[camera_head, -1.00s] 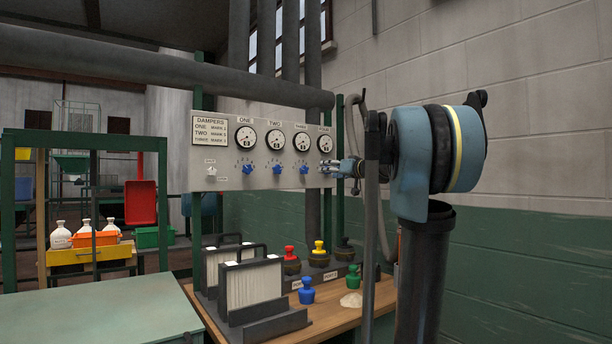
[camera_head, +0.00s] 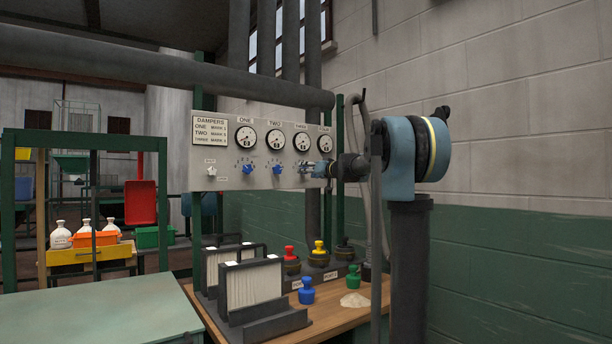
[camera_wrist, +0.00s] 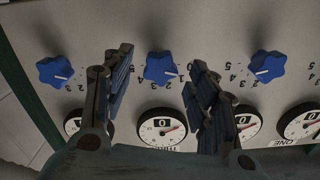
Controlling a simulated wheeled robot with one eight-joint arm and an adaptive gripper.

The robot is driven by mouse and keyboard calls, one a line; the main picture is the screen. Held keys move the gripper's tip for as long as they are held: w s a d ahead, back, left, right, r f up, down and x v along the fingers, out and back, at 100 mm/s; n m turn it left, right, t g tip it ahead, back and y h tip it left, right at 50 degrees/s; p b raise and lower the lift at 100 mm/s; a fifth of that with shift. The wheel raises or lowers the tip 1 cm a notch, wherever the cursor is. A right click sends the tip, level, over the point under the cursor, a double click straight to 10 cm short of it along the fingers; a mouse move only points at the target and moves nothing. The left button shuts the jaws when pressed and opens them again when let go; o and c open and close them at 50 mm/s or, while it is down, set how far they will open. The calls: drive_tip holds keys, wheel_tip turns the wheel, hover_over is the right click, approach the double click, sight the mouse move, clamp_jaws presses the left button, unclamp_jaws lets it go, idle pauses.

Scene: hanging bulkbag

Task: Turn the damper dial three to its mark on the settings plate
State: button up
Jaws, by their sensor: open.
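Damper dial three is a blue star-shaped knob with a white pointer line (camera_wrist: 159,67). It sits in the middle of the wrist view, on the pale panel (camera_head: 225,178), its pointer toward the lower right near the small mark numbers. My gripper (camera_wrist: 162,70) is open, one finger on each side of this dial, with no clear contact visible. In the head view my gripper (camera_head: 306,168) is at the panel's right part and covers dial three. The settings plate (camera_head: 210,133), headed DAMPERS, is at the panel's upper left; its mark numbers are too small to read surely.
Other blue dials flank it, one to the left (camera_wrist: 56,70) and one to the right (camera_wrist: 267,66) in the wrist view. Round gauges (camera_wrist: 162,126) line the panel beside the fingers. Below are a wooden bench (camera_head: 330,308), filter racks and coloured knobs.

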drive_tip(key=shift+x, duration=1.3)
drive_tip(key=c, duration=1.1)
drive_tip(key=shift+o, duration=0.2)
drive_tip(key=shift+m, duration=8.9)
drive_tip(key=shift+s, duration=0.1)
